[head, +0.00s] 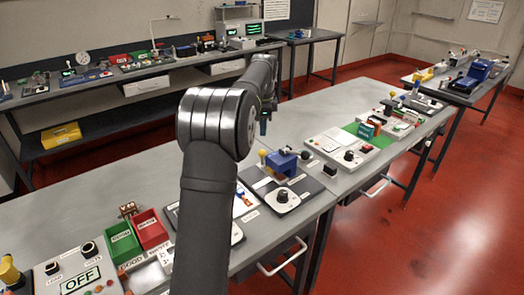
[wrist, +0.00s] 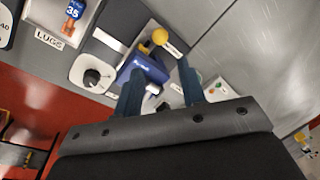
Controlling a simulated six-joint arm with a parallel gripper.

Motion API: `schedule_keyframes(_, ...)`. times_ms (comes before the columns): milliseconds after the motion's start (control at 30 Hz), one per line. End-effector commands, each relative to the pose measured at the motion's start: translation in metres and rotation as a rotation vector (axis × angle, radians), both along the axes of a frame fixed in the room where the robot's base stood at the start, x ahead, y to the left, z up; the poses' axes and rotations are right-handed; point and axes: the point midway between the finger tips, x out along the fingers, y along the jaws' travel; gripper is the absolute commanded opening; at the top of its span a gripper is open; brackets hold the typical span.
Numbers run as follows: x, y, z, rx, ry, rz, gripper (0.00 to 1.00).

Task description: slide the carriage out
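A blue block-shaped machine (head: 283,162) stands on a dark base plate (head: 303,184) on the near bench, with a yellow ball knob (head: 263,153) at its left. In the wrist view the blue machine (wrist: 150,69) shows between and beyond my fingers, with the yellow knob (wrist: 160,36) above it. I cannot tell for certain which part is the carriage. My gripper (wrist: 160,66) is open, its two blue fingers apart with nothing held. In the head view the gripper end (head: 263,126) hangs above and behind the machine, apart from it; my arm hides part of it.
A white dial unit (head: 285,198) sits in front of the machine. Green (head: 123,243) and red bins (head: 151,230) stand to the left. A white panel with a black knob (head: 341,154) lies to the right. Bare bench top (head: 300,125) lies behind.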

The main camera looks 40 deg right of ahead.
Motion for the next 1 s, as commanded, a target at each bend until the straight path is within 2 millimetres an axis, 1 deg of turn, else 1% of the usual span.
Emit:
schedule_keyframes(33, 0.002, -0.001, -0.013, 0.003, 0.003, 0.0, 0.37)
schedule_keyframes(300, 0.011, -0.007, -0.071, 0.002, 0.003, 0.001, 0.37)
schedule_keyframes(500, 0.017, -0.011, -0.104, 0.0, 0.001, 0.001, 0.37)
schedule_keyframes(600, 0.019, -0.012, -0.115, 0.0, 0.001, 0.001, 0.37)
schedule_keyframes(700, 0.02, -0.013, -0.121, -0.001, 0.001, 0.001, 0.37)
schedule_keyframes(1000, 0.02, -0.013, -0.123, -0.001, 0.001, 0.001, 0.37)
